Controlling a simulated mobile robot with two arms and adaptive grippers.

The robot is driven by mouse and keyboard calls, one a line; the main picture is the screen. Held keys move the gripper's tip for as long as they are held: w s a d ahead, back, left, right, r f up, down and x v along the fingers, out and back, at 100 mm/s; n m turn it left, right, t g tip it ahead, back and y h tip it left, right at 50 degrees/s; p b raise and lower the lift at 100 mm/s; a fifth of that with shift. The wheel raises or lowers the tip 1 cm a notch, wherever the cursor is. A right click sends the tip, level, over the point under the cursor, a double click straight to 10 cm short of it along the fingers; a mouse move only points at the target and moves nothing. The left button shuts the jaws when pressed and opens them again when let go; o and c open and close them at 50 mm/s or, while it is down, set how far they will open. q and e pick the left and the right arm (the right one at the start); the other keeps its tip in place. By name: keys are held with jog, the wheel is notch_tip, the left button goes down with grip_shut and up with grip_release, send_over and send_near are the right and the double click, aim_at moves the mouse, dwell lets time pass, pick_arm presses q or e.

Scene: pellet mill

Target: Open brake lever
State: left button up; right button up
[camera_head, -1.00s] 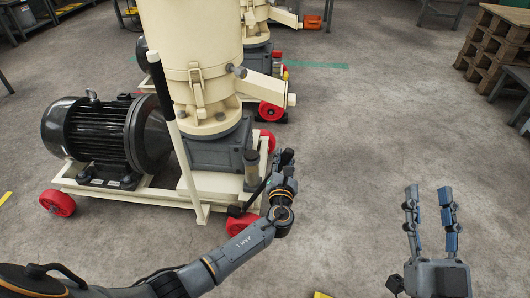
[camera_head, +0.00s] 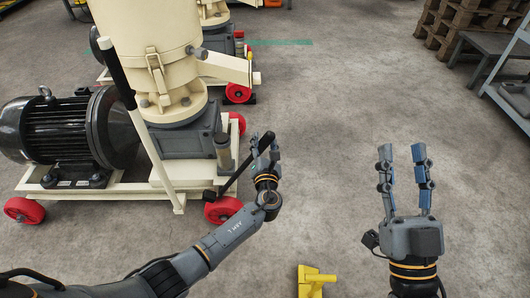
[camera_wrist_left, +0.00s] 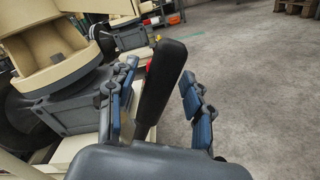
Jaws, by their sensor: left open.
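The brake lever (camera_head: 238,172) is a black bar with a thick grip, rising at a slant from the front right corner of the cream pellet mill's wheeled frame (camera_head: 110,190), by a red wheel. My left gripper (camera_head: 265,150) is at the lever's upper end. In the left wrist view the black grip (camera_wrist_left: 161,82) stands between the two spread fingers of my left gripper (camera_wrist_left: 155,85), with a visible gap to the right finger. Contact with the left finger cannot be told. My right gripper (camera_head: 403,150) is open and empty over bare floor, its fingers pointing away.
A long cream lever with a black handle (camera_head: 117,72) stands at the mill's front. A black motor (camera_head: 60,130) sits on the frame's left. A yellow object (camera_head: 314,280) is at the bottom. Pallets (camera_head: 460,25) and a grey table (camera_head: 510,85) stand at right. The middle floor is clear.

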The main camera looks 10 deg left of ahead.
pick_arm(q)
jog(key=v, duration=1.1)
jog(key=shift+s, duration=0.25)
